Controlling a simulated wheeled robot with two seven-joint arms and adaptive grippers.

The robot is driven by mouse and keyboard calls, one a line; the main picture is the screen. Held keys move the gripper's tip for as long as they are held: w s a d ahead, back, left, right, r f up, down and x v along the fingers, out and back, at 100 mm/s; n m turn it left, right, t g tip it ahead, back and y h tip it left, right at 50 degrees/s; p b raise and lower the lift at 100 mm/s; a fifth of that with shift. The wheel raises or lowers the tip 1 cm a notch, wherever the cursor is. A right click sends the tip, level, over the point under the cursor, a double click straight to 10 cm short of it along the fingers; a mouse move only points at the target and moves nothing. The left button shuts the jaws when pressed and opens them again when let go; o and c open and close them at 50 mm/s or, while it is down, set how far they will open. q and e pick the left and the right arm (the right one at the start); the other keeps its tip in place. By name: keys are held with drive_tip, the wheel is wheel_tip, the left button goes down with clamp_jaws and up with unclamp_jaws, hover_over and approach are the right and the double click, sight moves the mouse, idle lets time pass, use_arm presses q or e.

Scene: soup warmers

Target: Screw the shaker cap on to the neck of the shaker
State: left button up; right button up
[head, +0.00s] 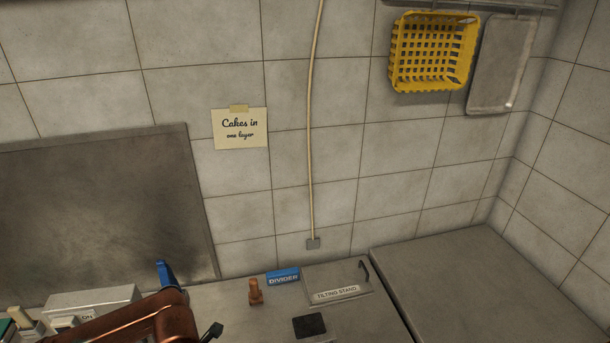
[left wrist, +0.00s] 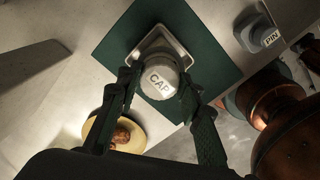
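The white round cap (left wrist: 160,78), lettered CAP, shows in the left wrist view over a small square metal dish (left wrist: 181,47) on a dark green mat (left wrist: 115,45). My left gripper (left wrist: 158,84) has one dark green finger on each side of the cap, very close to it. I cannot tell whether both fingers touch it. I cannot make out the shaker or its neck in either view. My right gripper is not clearly visible.
A grey piece lettered PIN (left wrist: 262,34) lies right of the mat, and a yellow round dish (left wrist: 131,138) with brown food is below it. On the counter stand a blue DIVIDER sign (head: 283,276), a small orange-brown peg (head: 255,291) and a TILTING STAND (head: 338,285).

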use_arm(q)
drive_tip(key=o, duration=0.5)
drive_tip(key=shift+a+f, duration=0.15)
drive_tip(key=shift+f, duration=0.2)
drive_tip(key=shift+r, duration=0.2)
drive_tip(key=shift+r+p, duration=2.45)
drive_tip(key=shift+r, duration=2.05)
